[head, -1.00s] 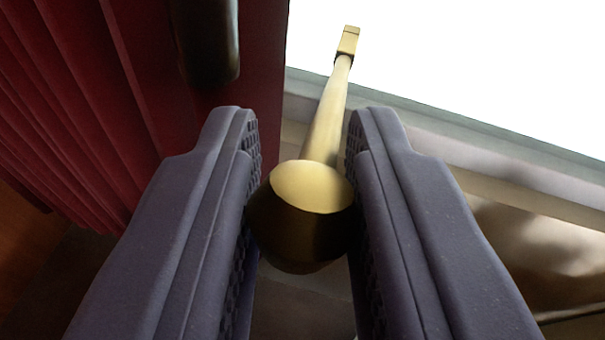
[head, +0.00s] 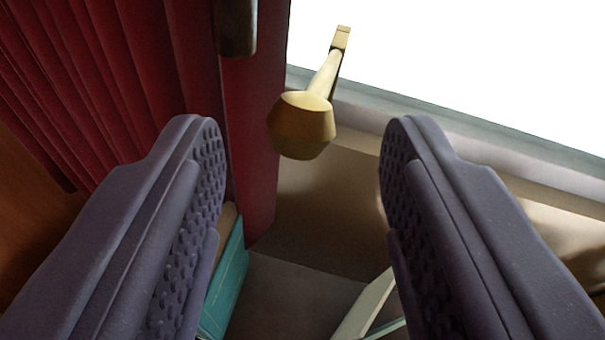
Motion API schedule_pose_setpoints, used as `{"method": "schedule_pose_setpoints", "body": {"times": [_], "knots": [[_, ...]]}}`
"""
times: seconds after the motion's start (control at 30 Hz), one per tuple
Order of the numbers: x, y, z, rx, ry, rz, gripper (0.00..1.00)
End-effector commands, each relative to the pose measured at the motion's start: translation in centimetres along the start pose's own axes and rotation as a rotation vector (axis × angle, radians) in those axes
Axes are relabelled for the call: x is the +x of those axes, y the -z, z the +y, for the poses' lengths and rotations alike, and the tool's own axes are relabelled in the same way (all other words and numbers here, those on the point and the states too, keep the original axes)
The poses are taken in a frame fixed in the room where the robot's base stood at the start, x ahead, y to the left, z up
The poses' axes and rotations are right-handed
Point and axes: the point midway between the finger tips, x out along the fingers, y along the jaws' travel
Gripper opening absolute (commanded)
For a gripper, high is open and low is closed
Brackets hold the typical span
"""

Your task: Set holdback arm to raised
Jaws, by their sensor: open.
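The brass holdback arm (head: 303,122) is in the upper middle of the head view. It has a thick faceted knob at its near end and a thin shaft running back to a small square brass mount (head: 341,38) by the bright window. My gripper (head: 302,145) is open, with its two dark ribbed fingers spread wide to the left and right below the knob. The fingers are apart from the knob and nothing is between them.
A red pleated curtain (head: 90,80) hangs at the left, with a dark cylindrical piece (head: 236,25) in front of it. A pale sill (head: 460,130) runs along the right. Below are a teal book (head: 224,280) and a pale object (head: 365,305) on the floor.

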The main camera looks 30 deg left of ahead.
Motion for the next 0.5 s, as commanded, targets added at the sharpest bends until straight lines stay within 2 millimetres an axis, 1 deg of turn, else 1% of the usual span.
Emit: {"method": "schedule_pose_setpoints", "body": {"times": [0.03, 0.1, 0.2, 0.47, 0.5], "knots": [[-1.0, 0.1, 0.0, 0.0, 0.0, 0.0, 0.5], [-1.9, 0.1, 0.0, 0.0, 0.0, -0.001, 0.5], [-2.8, 0.1, 0.0, 0.0, 0.0, 0.001, 0.5], [-3.1, -0.1, 0.0, 0.0, 0.0, 0.0, 0.5], [-3.1, 0.0, 0.0, 0.0, 0.0, 0.0, 0.46]]}}
